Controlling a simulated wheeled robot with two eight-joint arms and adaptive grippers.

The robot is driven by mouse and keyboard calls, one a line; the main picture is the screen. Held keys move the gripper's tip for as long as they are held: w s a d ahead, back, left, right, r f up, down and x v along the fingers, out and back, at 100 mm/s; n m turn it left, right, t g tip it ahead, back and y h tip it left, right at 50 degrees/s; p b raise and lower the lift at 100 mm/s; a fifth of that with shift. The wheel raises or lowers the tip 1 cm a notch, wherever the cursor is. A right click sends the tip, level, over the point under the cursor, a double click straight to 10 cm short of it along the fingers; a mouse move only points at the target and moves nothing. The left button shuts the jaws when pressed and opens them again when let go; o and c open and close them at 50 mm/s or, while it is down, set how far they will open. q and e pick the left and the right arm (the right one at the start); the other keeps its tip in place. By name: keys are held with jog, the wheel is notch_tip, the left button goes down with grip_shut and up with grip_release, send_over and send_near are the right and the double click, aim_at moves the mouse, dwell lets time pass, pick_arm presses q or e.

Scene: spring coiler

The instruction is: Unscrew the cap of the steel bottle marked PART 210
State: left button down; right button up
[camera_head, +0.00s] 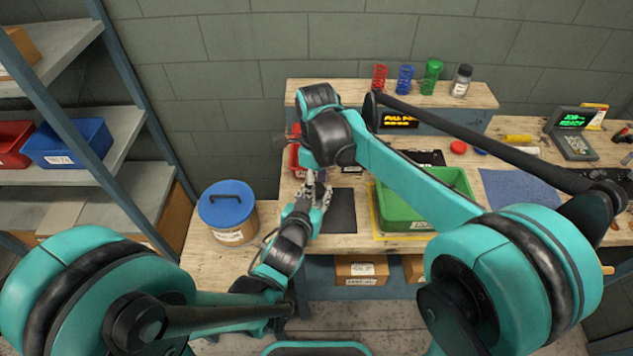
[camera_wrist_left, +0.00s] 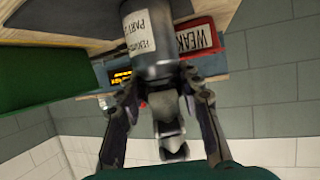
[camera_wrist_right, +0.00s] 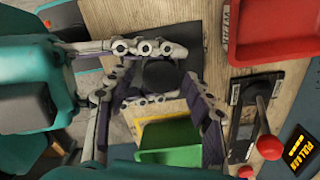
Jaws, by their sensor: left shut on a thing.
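The steel bottle (camera_wrist_left: 150,50), with a white label reading PART and cut-off digits, is between the fingers of my left gripper (camera_wrist_left: 160,80) in the left wrist view. That gripper is shut on its body. In the right wrist view the round black cap (camera_wrist_right: 160,76) faces the camera. My right gripper (camera_wrist_right: 158,108) is open above it, one finger on each side, with gaps to the cap. In the head view the arms meet over the table's left part and hide most of the bottle and grippers.
A green tray (camera_head: 455,180) stands right of the arms, and a red bin (camera_wrist_right: 275,35) is close by. A blue-lidded tub (camera_head: 228,205) stands at left. Coloured springs and a capped jar (camera_head: 461,82) stand on the rear shelf. A dark mat (camera_head: 340,212) lies below the grippers.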

pick_arm(q)
jog(key=shift+f, duration=0.1)
pick_arm(e)
jog(key=c, duration=1)
jog(key=n, duration=0.3)
jog(key=shift+n, duration=0.3)
grip_shut()
jog(key=o, duration=1.3)
grip_release()
jog(key=shift+r, duration=2.35)
jog(key=shift+c, duration=0.6)
notch_tip(320, 180, up, 3)
jog(key=m, duration=0.3)
jog(key=shift+m, duration=0.3)
jog(key=shift+f, duration=3.85)
